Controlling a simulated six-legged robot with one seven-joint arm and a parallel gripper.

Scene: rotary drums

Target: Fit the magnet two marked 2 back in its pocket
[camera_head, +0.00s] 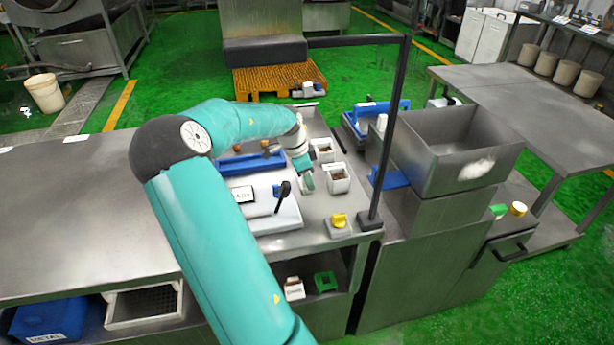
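I cannot pick out a magnet marked 2 or its pocket for sure; any marking is too small to read. My gripper (304,178) points down over the steel bench, just left of two small white boxes. Its fingers are small and partly merged with the arm, so I cannot tell whether they are open or hold something.
White boxes with brown contents (338,180) stand right of the gripper. A white device with a black lever (283,190) and a yellow knob (339,219) are nearer. A dark post (388,130) rises at the bench's right edge, beside a steel bin (440,170).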

